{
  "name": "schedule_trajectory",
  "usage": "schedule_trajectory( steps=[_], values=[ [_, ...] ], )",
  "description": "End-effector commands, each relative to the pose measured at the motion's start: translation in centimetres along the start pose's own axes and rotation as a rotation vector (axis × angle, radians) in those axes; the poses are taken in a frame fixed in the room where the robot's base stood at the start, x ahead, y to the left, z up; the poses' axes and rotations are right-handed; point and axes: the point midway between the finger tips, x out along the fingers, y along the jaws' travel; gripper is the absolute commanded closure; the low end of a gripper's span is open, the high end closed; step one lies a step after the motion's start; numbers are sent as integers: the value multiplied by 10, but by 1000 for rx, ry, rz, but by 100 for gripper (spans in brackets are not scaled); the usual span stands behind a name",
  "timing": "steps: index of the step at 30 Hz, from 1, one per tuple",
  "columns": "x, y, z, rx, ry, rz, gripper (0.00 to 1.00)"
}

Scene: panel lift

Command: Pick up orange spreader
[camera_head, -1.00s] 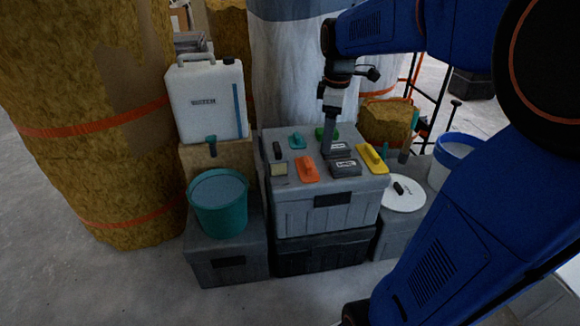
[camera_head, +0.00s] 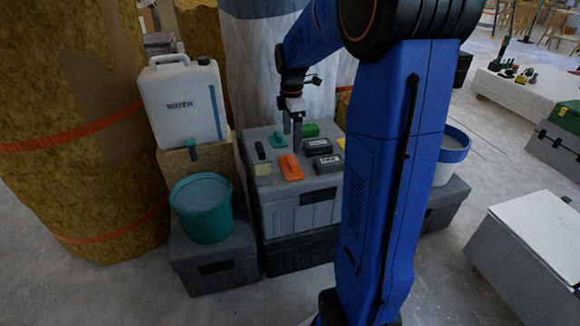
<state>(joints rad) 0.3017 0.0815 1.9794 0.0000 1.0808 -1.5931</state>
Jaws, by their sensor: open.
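The orange spreader (camera_head: 291,168) lies flat on the lid of a grey toolbox (camera_head: 310,205), towards the front edge. My gripper (camera_head: 292,138) is open and empty, pointing down with two grey fingers apart. In the picture it is just above and behind the orange spreader. I cannot tell its exact height over the lid. The spreader is in full view, with nothing in the fingers.
A teal spreader (camera_head: 277,140), a green block (camera_head: 310,130) and two black boxes (camera_head: 327,163) share the lid. A teal bucket (camera_head: 203,208) and a white water container (camera_head: 183,100) stand left. My blue arm hides the lid's right side.

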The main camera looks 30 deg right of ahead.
Motion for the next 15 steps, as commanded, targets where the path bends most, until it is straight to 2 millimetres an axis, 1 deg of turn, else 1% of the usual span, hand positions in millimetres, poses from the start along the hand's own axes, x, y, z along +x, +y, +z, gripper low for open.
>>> schedule_trajectory(
  steps=[1,3,6,9,15],
  values=[
    [10,0,0,0,0,-3,17],
    [22,-1,0,0,0,-4,17],
    [36,0,0,0,0,-3,17],
    [46,0,0,0,0,-2,17],
    [56,1,-1,0,0,-1,17]
  ],
)
